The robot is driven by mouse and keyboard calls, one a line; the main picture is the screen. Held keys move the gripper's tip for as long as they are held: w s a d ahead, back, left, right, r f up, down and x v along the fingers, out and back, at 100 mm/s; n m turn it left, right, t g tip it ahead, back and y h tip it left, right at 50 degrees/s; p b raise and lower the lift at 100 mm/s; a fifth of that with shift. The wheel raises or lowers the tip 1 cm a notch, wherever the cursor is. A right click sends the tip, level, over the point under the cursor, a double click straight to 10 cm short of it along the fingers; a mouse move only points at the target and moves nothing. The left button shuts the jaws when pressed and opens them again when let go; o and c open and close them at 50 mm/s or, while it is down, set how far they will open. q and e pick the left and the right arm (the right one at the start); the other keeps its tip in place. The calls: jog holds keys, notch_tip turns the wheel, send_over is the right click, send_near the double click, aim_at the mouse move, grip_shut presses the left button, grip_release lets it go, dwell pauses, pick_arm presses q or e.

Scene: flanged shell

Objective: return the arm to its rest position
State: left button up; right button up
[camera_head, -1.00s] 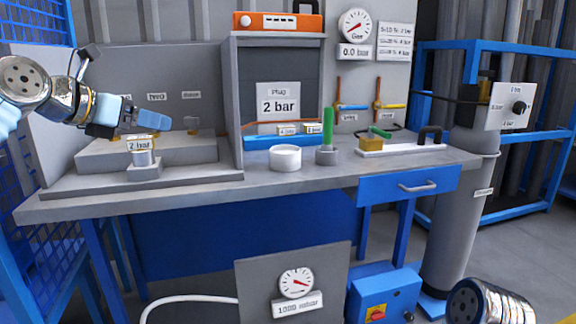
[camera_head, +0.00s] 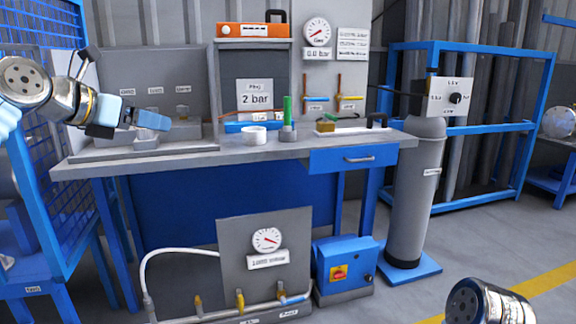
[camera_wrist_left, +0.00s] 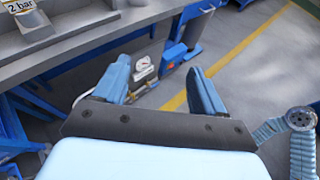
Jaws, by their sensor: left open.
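My left arm (camera_head: 68,98) comes in from the left in the head view. Its gripper (camera_head: 158,120) is held out at the bench's left end and overlaps the grey stepped block (camera_head: 95,152) in the picture. In the left wrist view the two blue fingers of the left gripper (camera_wrist_left: 160,82) stand wide apart with nothing between them. Part of my right arm (camera_head: 488,302) shows at the bottom right of the head view; its gripper is not in view.
The grey workbench (camera_head: 240,160) carries a white ring (camera_head: 254,136) and a green-topped part (camera_head: 288,122). A "2 bar" part (camera_wrist_left: 28,18) shows in the wrist view. A grey gas cylinder (camera_head: 412,200) stands right of the bench. Open floor (camera_head: 450,262) lies at the right.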

pick_arm(q)
jog(key=w+a+f+m+g+y, duration=0.1)
jog(key=w+a+f+y, duration=0.3)
jog(key=f, duration=0.7)
jog(key=w+f+m+g+y, duration=0.15)
jog(key=w+f, duration=0.35)
jog(key=f, duration=0.7)
jog(key=d+f+m+y, duration=0.15)
jog(key=f+m, duration=0.25)
jog(key=f, duration=0.8)
jog(key=d+f+m+y, duration=0.1)
jog(key=d+f+m, duration=0.25)
jog(key=f, duration=0.85)
jog(key=s+d+f+m+g+h, duration=0.1)
jog(key=s+d+f+m+h, duration=0.1)
jog(key=s+d+f+m, duration=0.55)
jog(key=s+d+f+m+g+h, duration=0.15)
jog(key=s+d+f+m, duration=0.35)
jog(key=f, duration=0.6)
jog(key=s+d+f+m+g+h, duration=0.1)
jog(key=s+f+m+g, duration=0.1)
jog(key=s, duration=0.9)
jog(key=s+f+m+g+h, duration=0.1)
jog(key=s+f+m+g, duration=0.2)
jog(key=s, duration=0.8)
notch_tip(320, 180, down, 2)
jog(key=shift+s+d+f+m+g+p, duration=0.25)
jog(key=shift+d+m+g+p, duration=0.15)
jog(key=shift+g+p, duration=0.1)
